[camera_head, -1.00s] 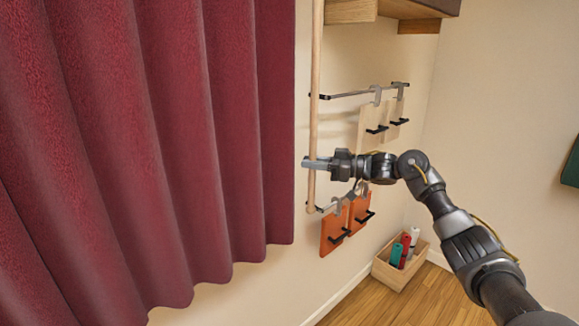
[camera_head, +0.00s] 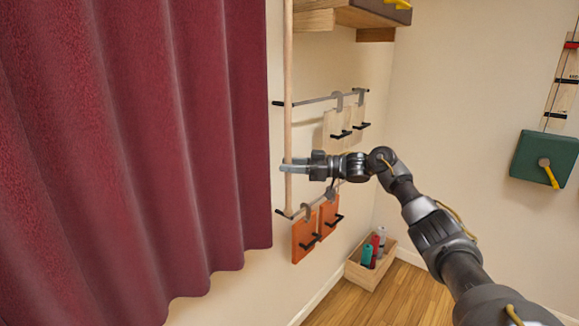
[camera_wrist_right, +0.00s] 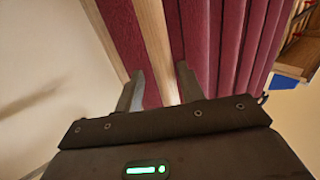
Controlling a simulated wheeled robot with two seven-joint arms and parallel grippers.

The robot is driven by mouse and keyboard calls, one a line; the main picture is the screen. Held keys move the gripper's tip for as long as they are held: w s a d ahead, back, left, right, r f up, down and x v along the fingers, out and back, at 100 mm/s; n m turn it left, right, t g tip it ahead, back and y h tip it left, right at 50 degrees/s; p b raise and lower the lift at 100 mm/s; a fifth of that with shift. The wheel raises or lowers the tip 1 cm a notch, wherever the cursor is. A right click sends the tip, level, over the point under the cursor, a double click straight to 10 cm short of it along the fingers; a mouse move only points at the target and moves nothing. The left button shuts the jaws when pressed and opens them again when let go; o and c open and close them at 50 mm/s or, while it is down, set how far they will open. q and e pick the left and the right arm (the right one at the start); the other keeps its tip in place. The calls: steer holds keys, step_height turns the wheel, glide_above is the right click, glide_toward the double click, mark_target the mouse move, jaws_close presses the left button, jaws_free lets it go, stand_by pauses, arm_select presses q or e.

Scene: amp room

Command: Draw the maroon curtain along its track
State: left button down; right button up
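The maroon curtain (camera_head: 140,150) hangs in folds over the left of the head view; its right edge ends just left of the wand. It also shows in the right wrist view (camera_wrist_right: 205,35). A long pale wooden wand (camera_head: 288,70) hangs upright beside that edge. My right gripper (camera_head: 288,167) is at the wand's lower part, fingers pointing left towards the curtain. In the wrist view, the wand (camera_wrist_right: 150,30) runs between the two spread fingers, with a gap showing at the left finger. My left gripper is out of view.
Behind the wand are wall rails with pale boards (camera_head: 338,125) and orange boards (camera_head: 304,243) on hooks. A wooden shelf (camera_head: 360,18) juts out above. A wooden box of bottles (camera_head: 362,275) stands on the floor. A green case (camera_head: 543,158) hangs on the right wall.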

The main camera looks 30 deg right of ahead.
steer(key=shift+a, duration=0.2)
steer(key=b+v, duration=0.4)
steer(key=v, duration=0.7)
steer(key=shift+w+d, duration=0.1)
steer(key=shift+w, duration=0.05)
